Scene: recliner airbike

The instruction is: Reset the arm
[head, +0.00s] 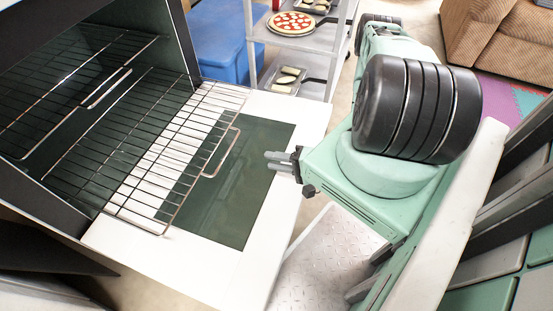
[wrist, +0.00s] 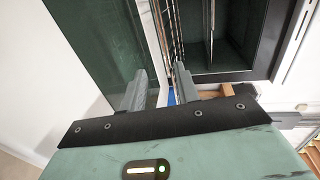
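My gripper (head: 274,161) shows in the head view at the end of my green arm, over the right edge of the open oven door (head: 312,124). In the wrist view my gripper (wrist: 160,92) has its two grey fingers apart, with a gap between them and nothing held. The oven rack (head: 213,113) is pulled partly out over the door, left of my gripper and apart from it. In the wrist view the dark glass of the door (wrist: 97,45) lies beyond the left finger.
A second rack (head: 75,75) is inside the oven. A grey shelf cart (head: 330,50) holds a pizza (head: 291,22) and trays of food. A blue box (head: 222,45) stands behind the door. A brown sofa (head: 500,38) is at the upper right.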

